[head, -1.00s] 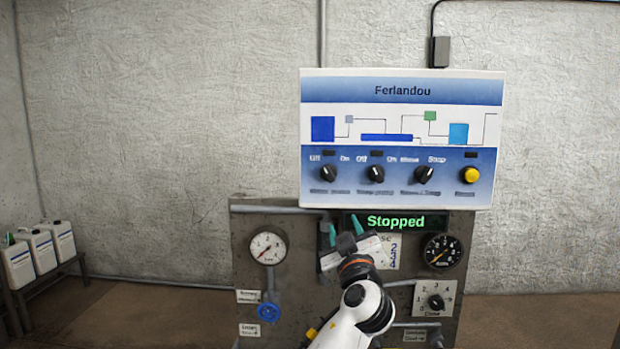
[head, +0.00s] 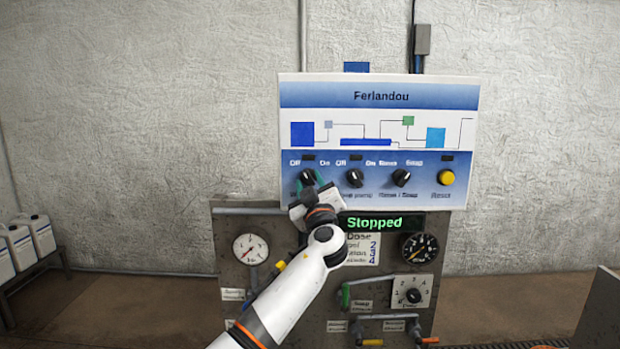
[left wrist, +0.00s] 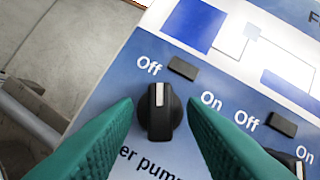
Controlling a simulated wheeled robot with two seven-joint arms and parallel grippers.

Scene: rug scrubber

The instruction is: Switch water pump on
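The water pump knob (head: 307,176) is the leftmost black knob on the Ferlandou panel (head: 380,95). In the left wrist view the knob (left wrist: 160,118) has its white mark pointing toward "Off". A label ending in "er pump" is partly hidden below it. My left gripper (head: 311,188) is at this knob. Its green fingers (left wrist: 161,112) are open, one on each side of the knob, with small gaps visible. My right gripper is not in view.
Another black knob (head: 354,177) sits just right of it, then a third knob (head: 401,177) and a yellow button (head: 446,177). A green "Stopped" display (head: 378,223) is below the panel. White canisters (head: 38,234) stand at far left.

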